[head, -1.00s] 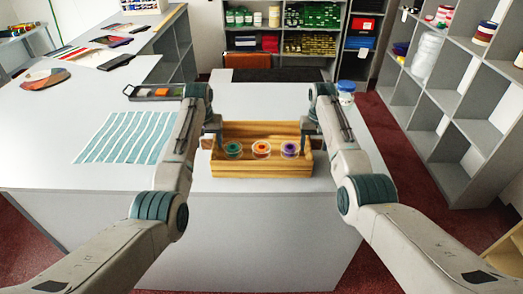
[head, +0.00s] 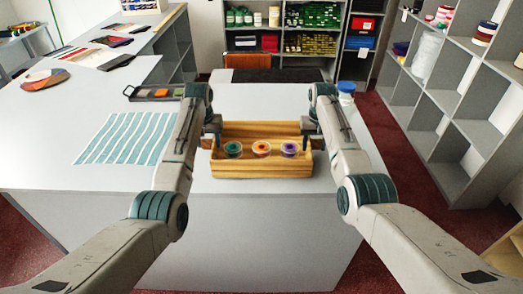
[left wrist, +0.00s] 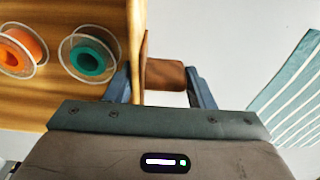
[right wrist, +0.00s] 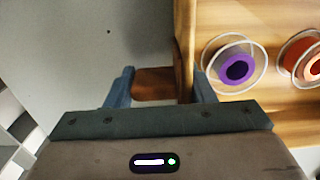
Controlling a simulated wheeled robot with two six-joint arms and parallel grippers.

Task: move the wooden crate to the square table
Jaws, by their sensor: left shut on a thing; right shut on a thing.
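The wooden crate (head: 262,168) is at the near edge of the grey-white counter in the head view. It holds three spools in clear cases: teal (head: 233,149), orange (head: 261,148) and purple (head: 289,148). My left gripper (head: 211,141) is shut on the crate's left end handle, a brown block between its fingers in the left wrist view (left wrist: 165,76). My right gripper (head: 310,141) is shut on the right end handle, which shows in the right wrist view (right wrist: 155,82). The crate looks level. I cannot tell whether its bottom touches the counter. No square table is clearly identifiable.
A striped teal cloth (head: 126,138) lies left of the crate, with a dark tray (head: 155,93) behind it. A blue-lidded jar (head: 346,88) stands behind my right arm. Grey cubby shelves (head: 455,120) stand on the right. Red carpet (head: 400,160) lies between them and the counter.

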